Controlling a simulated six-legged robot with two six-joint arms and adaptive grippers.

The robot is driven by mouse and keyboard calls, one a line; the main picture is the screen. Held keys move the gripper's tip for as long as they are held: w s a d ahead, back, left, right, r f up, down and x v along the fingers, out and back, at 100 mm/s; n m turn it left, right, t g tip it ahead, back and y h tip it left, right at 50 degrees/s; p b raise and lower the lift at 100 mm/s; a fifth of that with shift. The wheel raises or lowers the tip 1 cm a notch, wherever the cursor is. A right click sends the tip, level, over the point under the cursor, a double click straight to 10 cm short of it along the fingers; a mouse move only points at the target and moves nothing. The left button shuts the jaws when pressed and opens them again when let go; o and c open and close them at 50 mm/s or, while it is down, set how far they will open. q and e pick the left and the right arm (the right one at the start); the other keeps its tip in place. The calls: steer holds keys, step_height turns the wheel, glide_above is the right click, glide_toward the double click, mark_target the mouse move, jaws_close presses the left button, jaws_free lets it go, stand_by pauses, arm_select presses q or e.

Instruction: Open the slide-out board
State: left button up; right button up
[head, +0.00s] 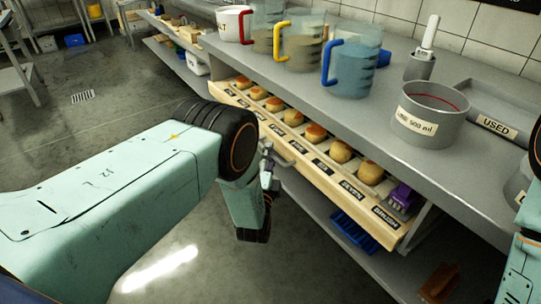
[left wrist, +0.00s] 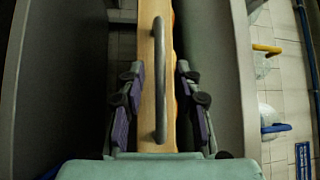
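In the left wrist view, the handle (left wrist: 159,80) runs lengthwise along the board's wooden front (left wrist: 147,100). The fingers of my left gripper (left wrist: 160,85) stand apart on either side of it, with gaps visible. My right gripper is not in view.
A lower shelf (head: 345,250) holds a blue rack (head: 353,230). A purple item (head: 401,196) is at the board's right end.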

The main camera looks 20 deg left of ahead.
arm_select(q)
steer(key=shift+w+a+r, duration=0.1)
steer(key=shift+w, duration=0.6)
jaws_close()
stand_by(0.3)
